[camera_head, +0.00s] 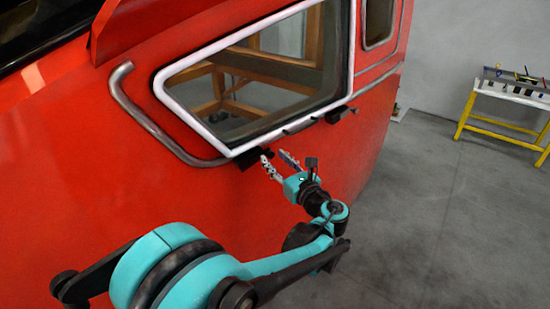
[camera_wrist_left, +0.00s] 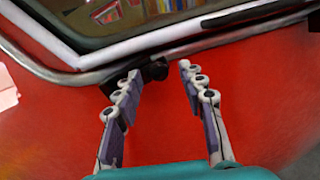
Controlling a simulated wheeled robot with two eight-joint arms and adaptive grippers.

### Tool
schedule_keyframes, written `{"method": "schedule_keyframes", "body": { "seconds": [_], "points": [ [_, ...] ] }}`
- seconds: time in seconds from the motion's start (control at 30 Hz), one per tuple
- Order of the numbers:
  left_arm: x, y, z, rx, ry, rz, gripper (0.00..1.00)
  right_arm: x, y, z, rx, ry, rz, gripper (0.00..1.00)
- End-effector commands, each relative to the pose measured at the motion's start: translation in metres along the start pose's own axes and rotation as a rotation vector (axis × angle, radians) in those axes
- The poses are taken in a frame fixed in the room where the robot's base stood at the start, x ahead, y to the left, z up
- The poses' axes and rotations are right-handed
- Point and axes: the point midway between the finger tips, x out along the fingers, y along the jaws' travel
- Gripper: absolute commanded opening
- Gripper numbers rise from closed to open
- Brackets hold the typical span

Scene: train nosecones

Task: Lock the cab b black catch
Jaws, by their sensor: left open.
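The red cab (camera_head: 190,85) has a window with a white frame (camera_head: 214,130) and two black catches along its lower edge. One black catch (camera_head: 250,158) is at the lower left corner of the frame, partly hidden by my gripper. The other black catch (camera_head: 340,114) is farther right. My left gripper (camera_head: 275,157) is open just in front of the lower left catch. In the left wrist view the black catch (camera_wrist_left: 154,71) shows beyond the left fingertip, and the gripper (camera_wrist_left: 160,70) has nothing clearly between its fingers. I cannot tell whether it touches the catch. My right gripper is out of view.
A grey bent handrail (camera_head: 150,117) sticks out from the cab left of the window. A yellow-legged table (camera_head: 490,133) with small items stands at the far right. The grey floor (camera_head: 435,220) between is clear.

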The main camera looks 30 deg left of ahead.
Motion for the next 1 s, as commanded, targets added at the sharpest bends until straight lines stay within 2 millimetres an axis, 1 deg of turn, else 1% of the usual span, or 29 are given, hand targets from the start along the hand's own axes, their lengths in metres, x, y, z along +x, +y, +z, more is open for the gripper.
{"method": "schedule_keyframes", "body": {
  "seconds": [0.1,0.33,0.37,0.4,0.5,0.77,1.0],
  "points": [
    [0.0059,0.0002,0.0,-0.001,0.0,0.001,0.4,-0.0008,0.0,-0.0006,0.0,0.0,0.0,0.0],
    [0.0065,0.0,-0.0003,-0.001,0.001,-0.001,0.4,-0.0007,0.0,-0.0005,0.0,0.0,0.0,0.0],
    [0.0065,0.0,-0.0003,-0.001,0.001,-0.001,0.35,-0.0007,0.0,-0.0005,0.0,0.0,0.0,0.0],
    [0.0065,0.0,-0.0002,-0.001,0.001,-0.001,0.24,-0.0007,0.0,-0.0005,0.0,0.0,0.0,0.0],
    [0.0064,0.0,-0.0002,-0.001,0.001,-0.001,0.0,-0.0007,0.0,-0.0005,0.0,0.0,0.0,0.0],
    [0.0064,0.0,0.0002,-0.008,0.0,0.0,0.0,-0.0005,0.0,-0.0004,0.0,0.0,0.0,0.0],
    [0.0066,0.0008,0.0029,-0.083,-0.009,0.009,0.0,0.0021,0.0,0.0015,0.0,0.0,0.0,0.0]
  ]
}}
